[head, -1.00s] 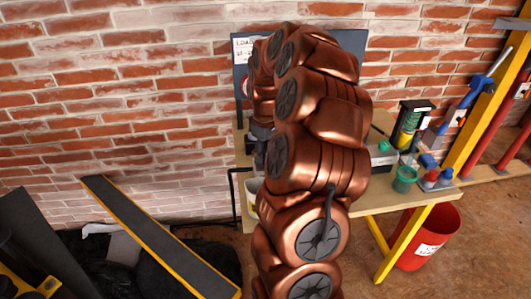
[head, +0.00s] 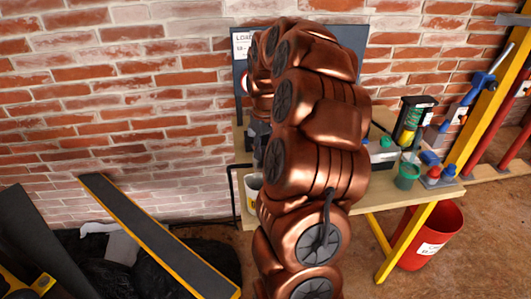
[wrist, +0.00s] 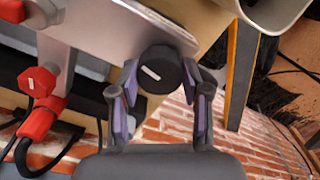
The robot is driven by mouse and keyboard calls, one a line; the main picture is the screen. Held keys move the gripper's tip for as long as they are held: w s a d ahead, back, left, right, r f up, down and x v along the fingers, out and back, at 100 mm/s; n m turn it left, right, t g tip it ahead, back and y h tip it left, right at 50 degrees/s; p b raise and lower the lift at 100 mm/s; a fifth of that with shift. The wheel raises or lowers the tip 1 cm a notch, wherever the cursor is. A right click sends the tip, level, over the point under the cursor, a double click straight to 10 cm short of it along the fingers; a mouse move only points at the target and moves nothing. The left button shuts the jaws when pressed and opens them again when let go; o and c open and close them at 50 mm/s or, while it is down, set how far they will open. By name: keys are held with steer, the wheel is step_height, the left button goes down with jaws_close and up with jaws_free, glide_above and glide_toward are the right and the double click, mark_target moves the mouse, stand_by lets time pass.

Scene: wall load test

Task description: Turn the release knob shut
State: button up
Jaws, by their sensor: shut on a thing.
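The release knob (wrist: 160,70) is round and black with a short white mark on its face, in the wrist view. It sits at the end of a pale metal body (wrist: 115,28). My gripper (wrist: 161,82) is shut on it, one finger on each side, with the purple-grey pads beside its rim. In the head view my copper arm hides the knob, and only a dark bit of my gripper (head: 261,135) shows at the arm's left edge.
A red fitting (wrist: 40,100) with a black hose is left of the knob in the wrist view. The bench (head: 420,198) carries a green cup (head: 407,175) and bottles. A white bucket (head: 252,191) and red bin (head: 430,235) are nearby. A dark panel (head: 352,42) stands behind.

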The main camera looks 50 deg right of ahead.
mark_target(265, 150)
steer(key=m+b, duration=0.1)
steer(key=m, duration=0.1)
steer(key=m+b, duration=0.2)
steer(key=shift+f+m, duration=0.2)
steer(key=shift+m, duration=0.2)
steer(key=m+b, duration=0.2)
steer(key=m, duration=0.1)
steer(key=shift+m, duration=0.3)
steer(key=m+b, duration=0.1)
steer(key=m, duration=0.2)
steer(key=shift+r, duration=0.1)
steer(key=shift+r+m+b, duration=0.1)
steer(key=shift+m+b, duration=0.3)
steer(key=shift+m, duration=1.6)
steer(key=o, duration=1.1)
steer(key=shift+o, duration=0.2)
step_height(265, 150, up, 12)
